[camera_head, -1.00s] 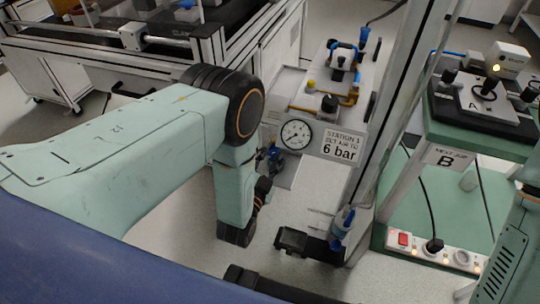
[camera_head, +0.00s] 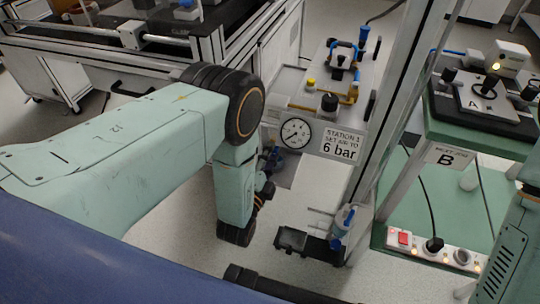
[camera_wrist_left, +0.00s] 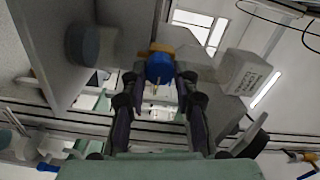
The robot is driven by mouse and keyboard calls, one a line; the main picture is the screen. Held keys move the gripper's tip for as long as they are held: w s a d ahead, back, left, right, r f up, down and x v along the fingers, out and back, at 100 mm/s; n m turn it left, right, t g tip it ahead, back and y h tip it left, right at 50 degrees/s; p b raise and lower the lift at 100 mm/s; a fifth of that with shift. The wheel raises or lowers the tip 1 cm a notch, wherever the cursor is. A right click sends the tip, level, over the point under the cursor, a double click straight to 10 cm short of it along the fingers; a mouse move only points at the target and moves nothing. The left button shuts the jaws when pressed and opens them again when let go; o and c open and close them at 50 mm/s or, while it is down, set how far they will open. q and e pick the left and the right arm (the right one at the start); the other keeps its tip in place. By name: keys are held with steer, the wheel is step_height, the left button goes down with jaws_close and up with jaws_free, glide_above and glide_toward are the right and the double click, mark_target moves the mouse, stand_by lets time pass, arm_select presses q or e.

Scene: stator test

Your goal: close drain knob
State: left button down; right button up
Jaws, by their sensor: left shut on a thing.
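The drain knob (camera_wrist_left: 159,68) is a blue round knob under a brass-coloured fitting, in the middle of the left wrist view. My left gripper (camera_wrist_left: 160,82) reaches up from below and is shut on the knob, with one finger on each side of it. In the head view my left gripper (camera_head: 268,172) is below the pressure gauge (camera_head: 296,133), mostly hidden by my left forearm and wrist. The knob is hard to make out there. My right gripper is not in view; only part of my right arm shows at the right edge.
A sign reading 6 bar (camera_head: 341,146) is beside the gauge. A metal post (camera_head: 385,130) stands right of the station. A blue-topped part (camera_head: 343,222) is low on the post. A green bench (camera_head: 480,140) with a fixture is farther right.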

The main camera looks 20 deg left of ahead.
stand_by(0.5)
arm_select(q)
steer(key=c, duration=1)
jaws_free()
steer(key=s, duration=0.7)
steer(key=shift+s+a, duration=0.1)
steer(key=shift+s, duration=0.2)
